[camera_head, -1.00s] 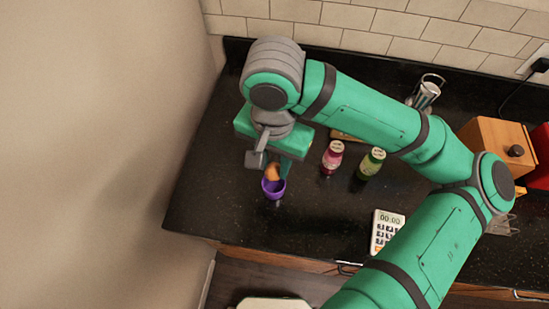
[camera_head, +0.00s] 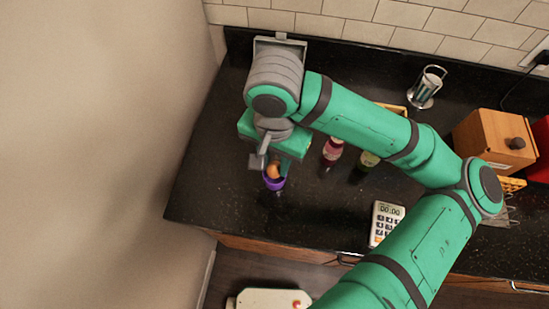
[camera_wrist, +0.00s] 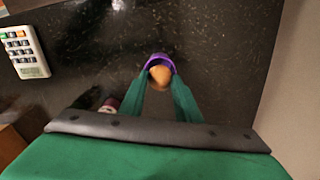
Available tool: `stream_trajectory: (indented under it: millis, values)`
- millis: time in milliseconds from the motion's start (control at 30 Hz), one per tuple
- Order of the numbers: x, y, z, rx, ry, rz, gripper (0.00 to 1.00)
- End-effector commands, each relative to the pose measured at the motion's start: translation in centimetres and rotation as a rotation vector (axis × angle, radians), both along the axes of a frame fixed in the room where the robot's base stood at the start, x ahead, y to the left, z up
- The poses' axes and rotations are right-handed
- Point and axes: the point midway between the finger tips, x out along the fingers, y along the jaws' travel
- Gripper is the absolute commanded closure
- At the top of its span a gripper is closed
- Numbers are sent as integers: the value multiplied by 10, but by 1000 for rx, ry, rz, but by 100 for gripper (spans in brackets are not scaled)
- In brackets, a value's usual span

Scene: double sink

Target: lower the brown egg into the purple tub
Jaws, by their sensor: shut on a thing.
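The brown egg (camera_head: 273,171) is between the fingertips of my gripper (camera_head: 276,172); it also shows in the wrist view (camera_wrist: 160,76). My gripper is shut on the egg. The small purple tub (camera_head: 274,184) stands on the dark counter right at the fingertips. In the wrist view the tub's rim (camera_wrist: 161,58) curves around the far side of the egg. The egg overlaps the tub's opening in both views. I cannot tell whether it touches the tub's inside, and the near part of the tub is hidden by the egg and fingers.
A pink-red bottle (camera_head: 332,151) and a green bottle (camera_head: 367,164) stand right of the tub, partly behind my arm. A wooden box (camera_head: 494,139) and a metal canister (camera_head: 427,87) are farther right. Counter left of the tub is clear.

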Motion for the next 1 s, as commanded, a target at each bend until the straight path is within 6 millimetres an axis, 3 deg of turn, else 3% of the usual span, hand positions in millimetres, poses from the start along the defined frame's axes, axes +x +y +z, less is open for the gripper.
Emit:
stream_trajectory:
  millis: [967, 1000]
  values:
    - [0, 0, -4, -1, 0, 0, 78]
    - [0, 0, -4, -1, 0, 0, 65]
